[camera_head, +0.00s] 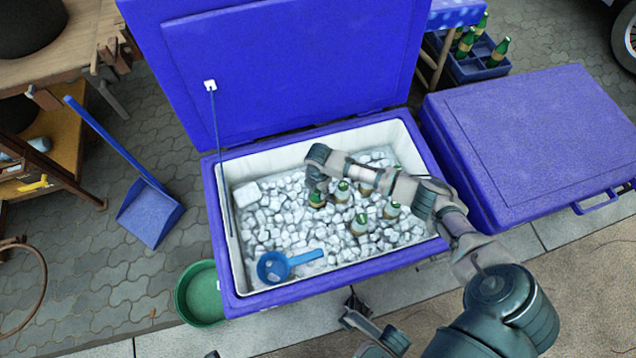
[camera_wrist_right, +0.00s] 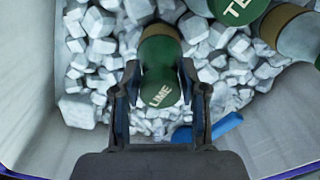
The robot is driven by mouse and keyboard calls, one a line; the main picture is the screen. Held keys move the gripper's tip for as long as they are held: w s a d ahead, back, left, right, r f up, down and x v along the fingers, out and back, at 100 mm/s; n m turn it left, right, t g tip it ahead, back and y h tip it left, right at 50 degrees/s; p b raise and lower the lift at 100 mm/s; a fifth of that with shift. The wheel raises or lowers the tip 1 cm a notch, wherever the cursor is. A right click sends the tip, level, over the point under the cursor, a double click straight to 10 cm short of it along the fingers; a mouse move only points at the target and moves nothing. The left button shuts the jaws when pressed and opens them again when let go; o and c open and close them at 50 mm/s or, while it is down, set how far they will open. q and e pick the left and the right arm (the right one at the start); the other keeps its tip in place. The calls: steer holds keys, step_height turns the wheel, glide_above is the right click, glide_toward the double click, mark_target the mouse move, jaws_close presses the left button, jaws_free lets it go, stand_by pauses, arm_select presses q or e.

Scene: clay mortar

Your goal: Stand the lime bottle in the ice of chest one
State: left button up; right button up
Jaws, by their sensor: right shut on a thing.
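The open blue chest (camera_head: 212,215) has a white inner wall and is filled with ice (camera_head: 285,215). No number shows on it. My right gripper (camera_head: 318,188) reaches down into it, shut on the lime bottle (camera_head: 317,200), a green bottle with a tan band.
Several similar bottles (camera_head: 359,226) stand in the ice to the right of the held one. A blue scoop (camera_head: 274,266) lies at the front left of the ice. A closed blue chest (camera_head: 540,135) is at right. A green bucket (camera_head: 203,295) and blue dustpan (camera_head: 150,213) are left.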

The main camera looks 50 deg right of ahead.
steer(key=shift+f, duration=0.4)
stand_by(0.5)
steer(key=o, duration=1.8)
